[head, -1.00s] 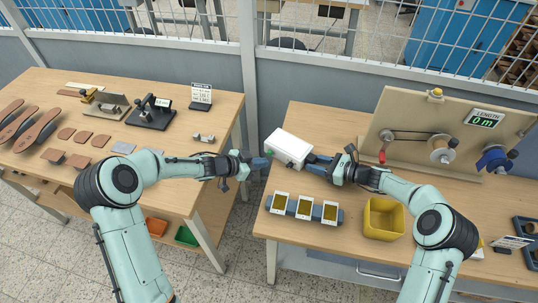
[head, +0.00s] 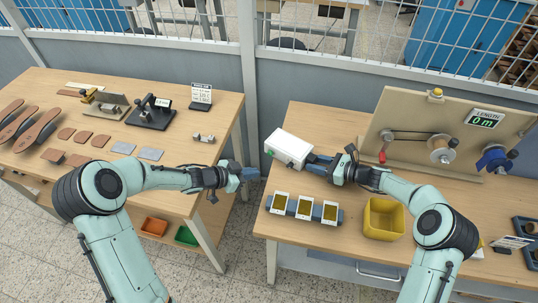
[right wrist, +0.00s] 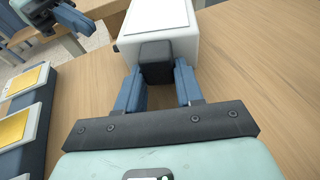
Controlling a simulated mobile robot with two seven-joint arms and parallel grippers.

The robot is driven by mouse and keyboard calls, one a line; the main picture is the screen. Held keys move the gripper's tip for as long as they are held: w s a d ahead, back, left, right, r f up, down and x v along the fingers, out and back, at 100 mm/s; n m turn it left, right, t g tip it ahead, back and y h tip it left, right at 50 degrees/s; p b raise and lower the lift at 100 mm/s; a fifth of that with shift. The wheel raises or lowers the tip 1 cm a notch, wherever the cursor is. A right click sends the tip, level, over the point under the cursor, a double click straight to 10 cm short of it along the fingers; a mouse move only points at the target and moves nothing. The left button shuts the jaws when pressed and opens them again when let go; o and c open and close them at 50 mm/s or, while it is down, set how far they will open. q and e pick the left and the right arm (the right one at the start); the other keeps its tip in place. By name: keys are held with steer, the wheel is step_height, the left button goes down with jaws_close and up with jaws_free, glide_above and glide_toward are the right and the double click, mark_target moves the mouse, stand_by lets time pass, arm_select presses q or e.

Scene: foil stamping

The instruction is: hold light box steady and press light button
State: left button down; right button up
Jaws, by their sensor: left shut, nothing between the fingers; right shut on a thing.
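The white light box (head: 291,145) stands on the right table near its left edge. Its green button (head: 270,153) shows on the left end. My right gripper (head: 316,161) is shut on the dark handle block at the box's right end; the right wrist view shows the fingers on both sides of this handle (right wrist: 156,58), with the box (right wrist: 158,22) beyond. My left gripper (head: 254,174) is shut and empty, below and left of the button, apart from the box, over the gap between the tables. It also shows at the top left of the right wrist view (right wrist: 72,18).
A blue holder with white-and-gold cards (head: 304,208) lies in front of the box. A yellow bin (head: 384,219) stands to its right, and a board with a length display (head: 484,118) behind. The left table (head: 150,185) carries leather pieces and tools.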

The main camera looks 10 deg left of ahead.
steer(key=o, duration=0.9)
